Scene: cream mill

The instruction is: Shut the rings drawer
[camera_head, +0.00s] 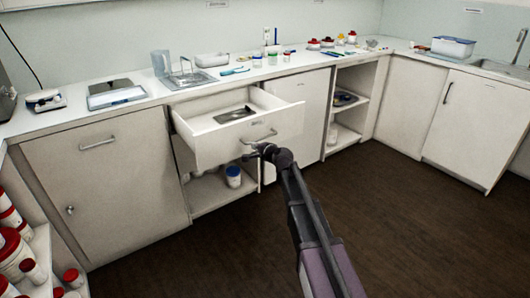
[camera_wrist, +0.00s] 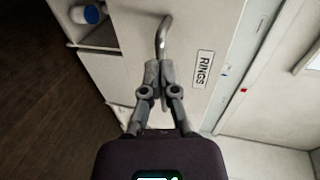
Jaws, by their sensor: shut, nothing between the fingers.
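The rings drawer (camera_head: 216,143) stands pulled out from under the counter in the head view, with a flat grey item (camera_head: 234,114) lying inside it. In the wrist view its white front (camera_wrist: 190,40) carries a label reading RINGS (camera_wrist: 203,69) and a curved metal handle (camera_wrist: 162,36). My gripper (camera_head: 256,150) is at the drawer front near the handle. In the wrist view my gripper (camera_wrist: 158,70) has its fingers together, with the tips close to the lower end of the handle. I cannot tell whether they touch it.
Below the drawer is an open shelf holding a white jar with a blue lid (camera_head: 233,175). A closed cabinet (camera_head: 110,185) is to the left. The counter (camera_head: 140,105) above carries a scale, trays and jars. The dark floor (camera_head: 400,220) at right is clear.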

